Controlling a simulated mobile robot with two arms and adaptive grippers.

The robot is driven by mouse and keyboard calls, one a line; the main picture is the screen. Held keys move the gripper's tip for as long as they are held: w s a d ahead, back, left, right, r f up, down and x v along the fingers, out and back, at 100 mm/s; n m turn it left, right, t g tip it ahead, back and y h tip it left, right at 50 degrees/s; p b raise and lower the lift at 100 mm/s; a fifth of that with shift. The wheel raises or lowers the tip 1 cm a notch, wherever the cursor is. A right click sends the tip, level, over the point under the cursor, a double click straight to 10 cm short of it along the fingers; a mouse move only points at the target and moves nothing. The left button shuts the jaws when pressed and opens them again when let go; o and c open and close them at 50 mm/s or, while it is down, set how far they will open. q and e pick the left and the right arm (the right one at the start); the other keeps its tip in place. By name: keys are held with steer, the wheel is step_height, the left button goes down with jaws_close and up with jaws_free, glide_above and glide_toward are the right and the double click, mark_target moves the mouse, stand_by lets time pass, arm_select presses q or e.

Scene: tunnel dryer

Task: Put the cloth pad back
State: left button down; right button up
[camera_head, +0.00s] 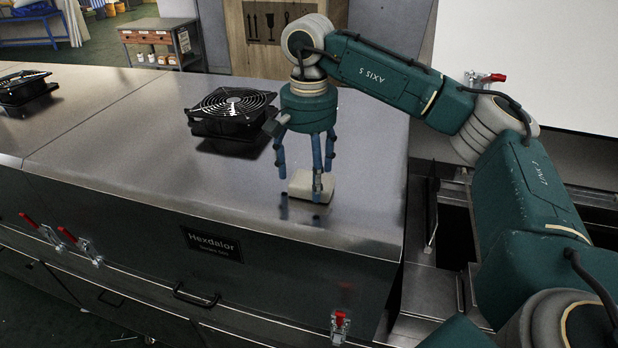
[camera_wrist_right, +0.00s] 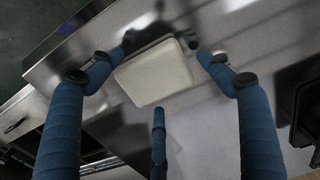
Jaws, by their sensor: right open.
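The cloth pad (camera_head: 306,186) is a pale, cream-coloured rounded block. It lies flat on the grey metal top of the dryer, close to its front right edge. My right gripper (camera_head: 308,180) points down over the pad, with its blue fingers spread around it. In the right wrist view the pad (camera_wrist_right: 153,75) lies ahead between the open fingers (camera_wrist_right: 163,85), with a gap to the lower middle finger. I cannot tell whether the other fingertips touch it. My left gripper is not in view.
A black fan (camera_head: 230,112) stands on the dryer top (camera_head: 130,150) left of my right gripper, and another fan (camera_head: 24,90) stands farther left. Red-handled clamps (camera_head: 340,322) line the dryer's front. The front middle of the top is clear.

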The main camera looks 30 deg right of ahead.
mark_target(308, 178)
step_height(308, 178, up, 4)
steer(key=shift+f+b, duration=0.2)
steer(key=shift+b, duration=0.3)
arm_select(q)
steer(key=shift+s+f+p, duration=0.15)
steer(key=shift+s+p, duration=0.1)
steer(key=shift+p, duration=0.3)
arm_select(e)
step_height(308, 178, up, 7)
steer(key=shift+r, duration=0.2)
steer(key=shift+f, duration=0.1)
